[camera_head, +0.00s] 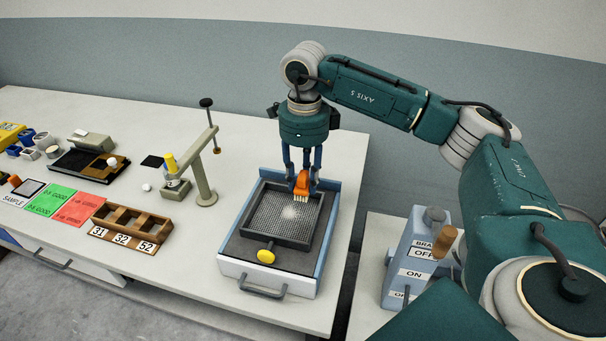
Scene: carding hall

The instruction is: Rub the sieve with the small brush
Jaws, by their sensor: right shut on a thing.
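The sieve (266,218), a dark square mesh in a grey frame, lies in a blue and white tray (228,267) near the table's right end. A pale patch shows on the mesh, right of its middle. My right gripper (301,178) points down over the sieve's back right part, shut on the small brush (302,187). The brush has an orange body and pale bristles pointing down. The bristles are at or just above the mesh; I cannot tell whether they touch. My left gripper is not in view.
A yellow knob (266,256) and a grey handle (262,289) are at the tray's front. Left stand a lever press (203,180), a wooden numbered box (130,226), and green (51,200) and red (79,209) cards. A switch box (412,262) stands at right.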

